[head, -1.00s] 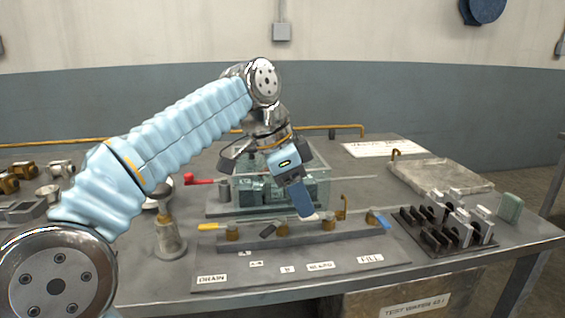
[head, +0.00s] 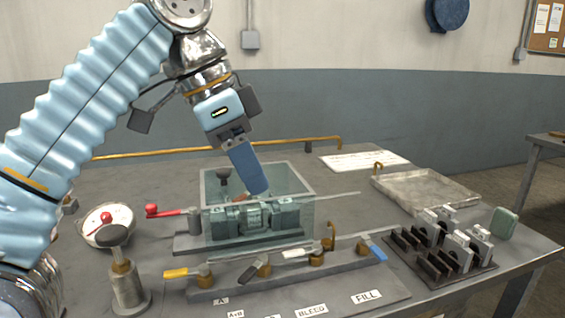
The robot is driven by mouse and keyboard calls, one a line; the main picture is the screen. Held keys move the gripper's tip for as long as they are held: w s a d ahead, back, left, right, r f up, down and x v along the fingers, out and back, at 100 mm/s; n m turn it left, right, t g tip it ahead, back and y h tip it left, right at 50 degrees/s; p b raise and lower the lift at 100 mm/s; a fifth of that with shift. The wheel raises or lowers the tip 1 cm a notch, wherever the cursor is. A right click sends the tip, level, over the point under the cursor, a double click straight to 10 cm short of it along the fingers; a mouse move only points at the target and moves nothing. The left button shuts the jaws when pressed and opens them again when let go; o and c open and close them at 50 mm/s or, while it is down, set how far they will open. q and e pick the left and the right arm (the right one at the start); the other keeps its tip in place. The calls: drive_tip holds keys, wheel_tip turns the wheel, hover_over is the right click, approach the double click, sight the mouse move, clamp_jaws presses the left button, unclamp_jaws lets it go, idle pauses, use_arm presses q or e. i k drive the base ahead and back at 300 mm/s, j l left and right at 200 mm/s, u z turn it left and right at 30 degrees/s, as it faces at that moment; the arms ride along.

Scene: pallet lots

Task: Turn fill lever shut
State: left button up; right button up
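The manifold bar (head: 220,284) runs across the front of the bench with several levers on it. At its right end, above the FILL label (head: 367,297), is a blue-handled lever (head: 374,249) pointing right and slightly toward me. A white lever (head: 297,253), a black lever (head: 254,268) and a yellow lever (head: 186,273) stand to its left. My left gripper (head: 257,188) points down, in front of or over the clear box, apart from the blue lever. Its blue fingers overlap in this view, so their gap is hidden. My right gripper is out of view.
The clear box (head: 312,220) stands behind the bar. A red lever (head: 165,211), a gauge (head: 100,219) and a knobbed post (head: 127,285) are at left. A slotted block rack (head: 440,268) and a shallow tray (head: 425,190) are at right.

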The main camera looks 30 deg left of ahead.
sight(365, 238)
drive_tip(key=k+l, duration=0.35)
drive_tip(key=l, duration=0.15)
drive_tip(key=k+l, duration=0.4)
drive_tip(key=l, duration=0.1)
